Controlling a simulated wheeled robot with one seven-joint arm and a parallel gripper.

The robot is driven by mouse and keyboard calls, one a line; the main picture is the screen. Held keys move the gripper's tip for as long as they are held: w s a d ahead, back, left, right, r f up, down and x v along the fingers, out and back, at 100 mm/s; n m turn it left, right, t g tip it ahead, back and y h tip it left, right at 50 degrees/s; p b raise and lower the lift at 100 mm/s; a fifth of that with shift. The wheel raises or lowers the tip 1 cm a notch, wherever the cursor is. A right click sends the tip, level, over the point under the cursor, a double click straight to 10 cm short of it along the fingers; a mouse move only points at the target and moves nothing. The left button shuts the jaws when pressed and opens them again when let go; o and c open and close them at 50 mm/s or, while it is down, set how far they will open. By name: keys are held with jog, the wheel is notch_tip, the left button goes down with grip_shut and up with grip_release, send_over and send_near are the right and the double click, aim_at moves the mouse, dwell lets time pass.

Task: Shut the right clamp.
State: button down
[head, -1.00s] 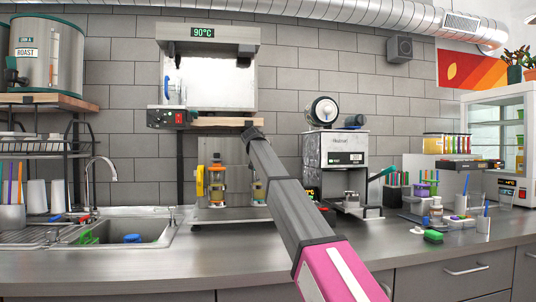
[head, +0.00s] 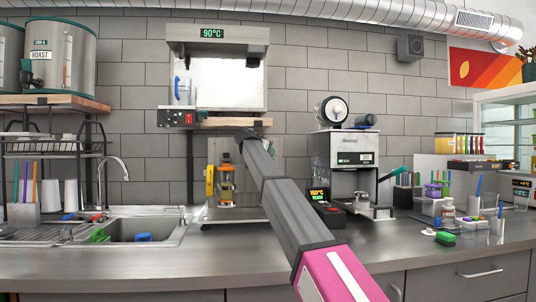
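The sealer (head: 218,36) with a 90°C display stands against the back wall. Its lower metal base (head: 225,215) carries a cup (head: 226,185) with amber contents. A yellow clamp (head: 210,180) stands upright at the left of that cup. The right clamp cannot be made out; my arm (head: 290,213) crosses in front of the right part of the base. The arm reaches from the bottom edge up and left to a dark end below the sealer's wooden ledge. My gripper is not visible, so its opening and any contact are hidden.
A sink (head: 140,229) lies to the left. Right of my arm are a black box with a lit display (head: 319,194) and a coffee machine (head: 350,150) with a green handle. Small containers (head: 445,206) crowd the right counter. The front counter strip is mostly clear.

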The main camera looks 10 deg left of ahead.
jog(key=c, duration=0.8)
grip_release()
jog(key=shift+s+a, duration=0.1)
jog(key=v, duration=1)
jog(key=shift+s+a+r, duration=0.15)
jog(key=shift+s+r, duration=0.05)
jog(key=shift+s, duration=0.05)
